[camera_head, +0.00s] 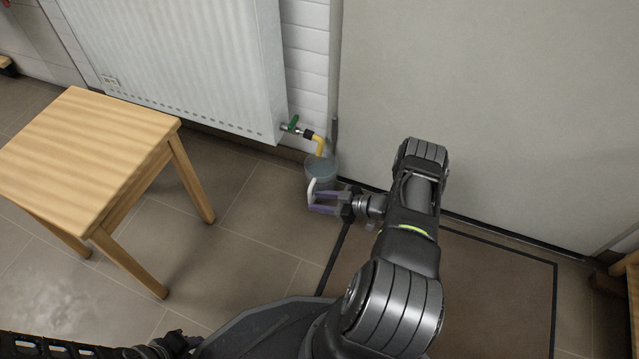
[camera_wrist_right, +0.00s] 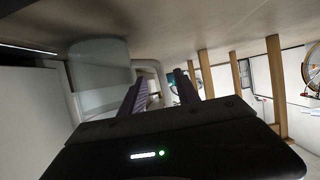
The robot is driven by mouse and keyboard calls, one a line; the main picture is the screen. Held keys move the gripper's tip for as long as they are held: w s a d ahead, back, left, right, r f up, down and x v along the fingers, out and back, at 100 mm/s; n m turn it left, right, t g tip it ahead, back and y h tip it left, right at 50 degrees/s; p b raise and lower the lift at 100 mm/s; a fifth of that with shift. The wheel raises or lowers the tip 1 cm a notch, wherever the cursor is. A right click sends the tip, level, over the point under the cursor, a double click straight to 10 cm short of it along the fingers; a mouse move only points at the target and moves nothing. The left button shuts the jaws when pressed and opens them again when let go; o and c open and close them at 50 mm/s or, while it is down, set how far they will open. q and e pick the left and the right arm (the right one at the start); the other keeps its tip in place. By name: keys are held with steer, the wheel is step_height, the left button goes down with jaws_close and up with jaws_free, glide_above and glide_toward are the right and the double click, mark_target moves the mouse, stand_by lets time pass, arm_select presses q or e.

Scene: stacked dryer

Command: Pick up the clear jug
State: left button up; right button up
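The clear jug (camera_head: 321,171) stands on the floor below the radiator valve, close to the pale wall panel. Its white handle (camera_head: 311,188) faces my right gripper (camera_head: 325,201). That gripper has purple-grey fingers, spread apart beside the jug's handle. In the right wrist view the jug (camera_wrist_right: 101,72) appears large at the left, seen at an odd angle. The handle (camera_wrist_right: 154,70) shows between the open fingers of the right gripper (camera_wrist_right: 163,90); I cannot tell whether they touch it. A dark part of my left arm shows at the bottom left of the head view; its fingers are unclear.
A wooden stool or small table (camera_head: 88,150) stands to the left. A white radiator (camera_head: 180,60) hangs behind, with a green-handled valve and yellow spout (camera_head: 319,145) above the jug. A dark-framed floor mat (camera_head: 490,290) lies to the right. Tiled floor is free between table and jug.

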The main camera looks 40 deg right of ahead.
mark_target(312, 202)
steer(key=b+x, duration=0.1)
steer(key=x, duration=0.2)
steer(key=shift+w+a+f, duration=0.2)
steer(key=shift+w+a, duration=0.05)
steer(key=shift+c, duration=0.4)
steer(key=c, duration=0.7)
jaws_close()
steer(key=shift+s, duration=0.1)
stand_by(0.5)
